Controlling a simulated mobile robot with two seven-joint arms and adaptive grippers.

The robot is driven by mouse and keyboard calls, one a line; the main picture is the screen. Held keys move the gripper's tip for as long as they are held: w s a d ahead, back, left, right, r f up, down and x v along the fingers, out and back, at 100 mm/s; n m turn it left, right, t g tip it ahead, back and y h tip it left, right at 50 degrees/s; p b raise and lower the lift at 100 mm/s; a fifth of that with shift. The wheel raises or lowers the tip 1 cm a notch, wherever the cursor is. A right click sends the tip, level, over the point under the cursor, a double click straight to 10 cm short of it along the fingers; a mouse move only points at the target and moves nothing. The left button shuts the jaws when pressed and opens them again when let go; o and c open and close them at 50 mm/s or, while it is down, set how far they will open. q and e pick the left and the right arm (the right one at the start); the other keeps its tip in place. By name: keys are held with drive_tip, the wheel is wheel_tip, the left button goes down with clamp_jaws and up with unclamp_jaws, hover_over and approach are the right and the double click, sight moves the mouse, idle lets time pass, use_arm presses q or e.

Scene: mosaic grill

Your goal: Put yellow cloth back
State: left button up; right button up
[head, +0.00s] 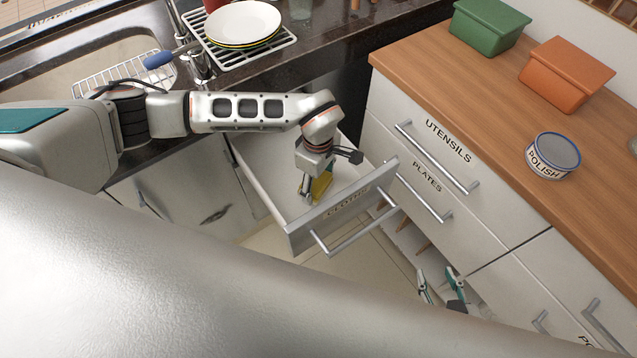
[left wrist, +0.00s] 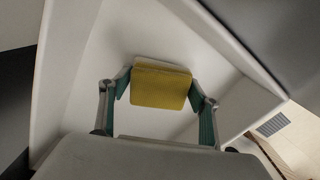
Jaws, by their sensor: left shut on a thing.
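The yellow cloth (head: 322,186) is a small folded block inside the open drawer labelled CLOTHS (head: 296,234). My left gripper (head: 316,188) reaches down into this drawer and is shut on the cloth. In the left wrist view the cloth (left wrist: 160,87) sits between the two teal fingertips, with the pale drawer interior (left wrist: 105,50) around it. Whether the cloth touches the drawer floor I cannot tell. My right gripper (head: 440,287) shows low in the head view, beside the cabinet front, with its teal fingers apart and nothing between them.
The drawer's front panel and bar handle stand close to the gripper. A wooden counter (head: 440,62) at right holds a green container (head: 489,25), an orange container (head: 566,75) and a polish tin (head: 553,156). A sink (head: 60,70) and dish rack with plates (head: 243,24) are behind my left arm.

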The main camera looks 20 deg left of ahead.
sight(318, 181)
use_arm(q)
drive_tip(key=shift+f, duration=0.45)
drive_tip(key=o, duration=1)
drive_tip(key=shift+o, duration=0.2)
use_arm(e)
drive_tip(key=shift+w+d+r, duration=0.1)
drive_tip(key=shift+w+r, duration=0.15)
drive_tip(key=shift+w, duration=0.05)
use_arm(q)
drive_tip(key=shift+w+r, duration=0.1)
drive_tip(key=shift+r, duration=0.5)
wheel_tip(318, 181, up, 11)
drive_tip(key=p, duration=0.1)
use_arm(e)
drive_tip(key=shift+s+a+r, duration=0.2)
drive_tip(key=shift+s+r, duration=0.05)
